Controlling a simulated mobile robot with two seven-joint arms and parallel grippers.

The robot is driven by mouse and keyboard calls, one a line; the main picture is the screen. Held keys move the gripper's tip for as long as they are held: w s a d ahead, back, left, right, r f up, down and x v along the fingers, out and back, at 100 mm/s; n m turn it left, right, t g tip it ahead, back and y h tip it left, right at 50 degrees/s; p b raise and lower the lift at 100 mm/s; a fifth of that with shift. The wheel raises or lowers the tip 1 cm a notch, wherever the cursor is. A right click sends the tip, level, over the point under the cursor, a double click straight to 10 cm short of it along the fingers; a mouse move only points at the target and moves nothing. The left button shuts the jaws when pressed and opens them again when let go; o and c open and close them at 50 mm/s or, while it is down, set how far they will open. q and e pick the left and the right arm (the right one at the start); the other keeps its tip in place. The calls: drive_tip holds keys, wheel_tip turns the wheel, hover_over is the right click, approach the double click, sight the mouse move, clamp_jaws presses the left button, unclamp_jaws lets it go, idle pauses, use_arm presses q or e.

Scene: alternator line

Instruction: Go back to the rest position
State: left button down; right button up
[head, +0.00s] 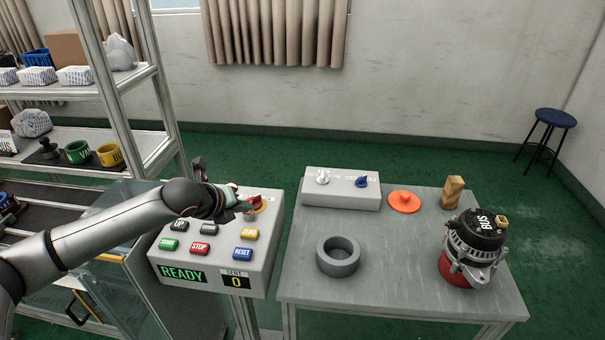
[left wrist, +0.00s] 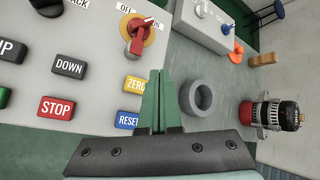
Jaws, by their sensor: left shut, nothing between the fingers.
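My left gripper (head: 238,200) is over the top right part of the control box in the head view. In the left wrist view its green fingers (left wrist: 157,100) are together with nothing between them. The control box (head: 217,268) has buttons marked UP, STOP, ZERO and RESET, a READY display and a counter showing 0. Its red rotary switch (left wrist: 138,34) on a yellow plate stands beyond the fingertips in the wrist view, apart from them in the picture. The left arm partly hides the box's upper row in the head view. My right gripper is not in view.
A grey table (head: 395,285) right of the box bears a grey ring (head: 338,266), an alternator (head: 476,245), an orange disc (head: 404,201), a wooden block (head: 453,192) and a switch box (head: 340,192). A shelf rack (head: 132,80) stands left. A stool (head: 553,120) is far right.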

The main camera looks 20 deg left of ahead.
use_arm(q)
drive_tip(key=s+d+f+n+h, duration=0.2)
drive_tip(key=s+d+f+n, duration=0.35)
drive_tip(key=d+f, duration=0.25)
drive_tip(key=s+d+f+n+h, duration=0.2)
drive_tip(key=s+d+f+n, duration=0.35)
drive_tip(key=d+f, duration=0.2)
drive_tip(key=s+d+f+n+y, duration=0.1)
drive_tip(key=s+f+n, duration=0.3)
drive_tip(key=s+n, duration=0.3)
drive_tip(key=s+f+n+y, duration=0.1)
drive_tip(key=s+f+n, duration=0.3)
drive_tip(key=s+n, duration=0.4)
drive_tip(key=shift+d, duration=0.35)
drive_tip(key=shift+s, duration=0.1)
idle(0.8)
